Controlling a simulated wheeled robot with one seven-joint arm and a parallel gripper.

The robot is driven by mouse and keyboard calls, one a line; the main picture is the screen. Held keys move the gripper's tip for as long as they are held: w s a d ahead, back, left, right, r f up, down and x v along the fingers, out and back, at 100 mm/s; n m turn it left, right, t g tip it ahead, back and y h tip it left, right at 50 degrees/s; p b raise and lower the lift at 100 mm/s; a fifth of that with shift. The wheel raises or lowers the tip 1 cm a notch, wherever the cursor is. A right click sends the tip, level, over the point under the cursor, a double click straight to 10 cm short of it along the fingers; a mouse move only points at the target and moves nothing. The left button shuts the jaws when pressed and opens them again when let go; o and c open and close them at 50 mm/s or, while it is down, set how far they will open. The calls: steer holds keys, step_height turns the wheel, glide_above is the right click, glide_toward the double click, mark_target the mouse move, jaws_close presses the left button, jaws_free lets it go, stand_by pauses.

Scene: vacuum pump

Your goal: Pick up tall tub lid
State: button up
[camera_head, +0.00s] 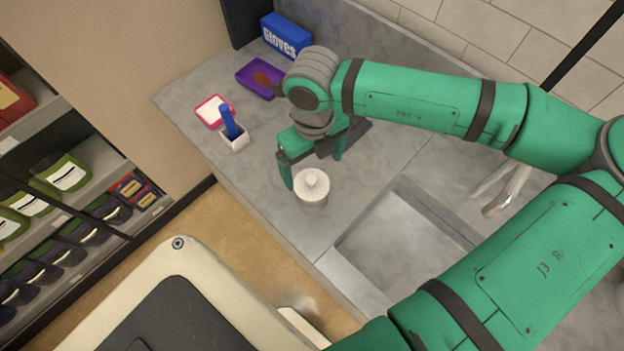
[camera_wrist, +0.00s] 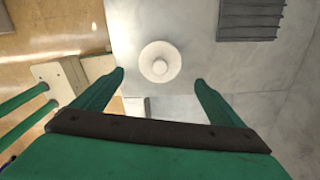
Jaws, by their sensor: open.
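The tall tub lid (camera_head: 312,183) is round and off-white with a raised knob in its middle. It sits on top of a pale tub (camera_head: 313,202) on the grey counter. In the wrist view the lid (camera_wrist: 160,62) shows from above, beyond the fingertips and roughly centred between them. My gripper (camera_head: 312,172) is open and empty, with its fingers beside and behind the lid in the head view. In the wrist view my gripper's (camera_wrist: 160,80) two green fingers are spread wide apart. I cannot tell the exact height of the fingertips over the lid.
A sink (camera_head: 400,240) lies to the right of the tub, with a faucet (camera_head: 508,190) beyond. A white holder (camera_head: 235,140) with a blue item, a pink-rimmed tray (camera_head: 213,111), a purple tray (camera_head: 258,78) and a gloves box (camera_head: 286,36) stand behind. The counter's front edge is near.

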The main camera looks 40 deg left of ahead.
mark_target(312, 178)
step_height(312, 178, down, 2)
steer(key=shift+s+f, duration=0.1)
steer(key=shift+a+f, duration=0.15)
steer(key=shift+f, duration=1.1)
steer(key=shift+a+f, duration=0.1)
steer(key=shift+f, duration=1.1)
steer(key=c, duration=1.2)
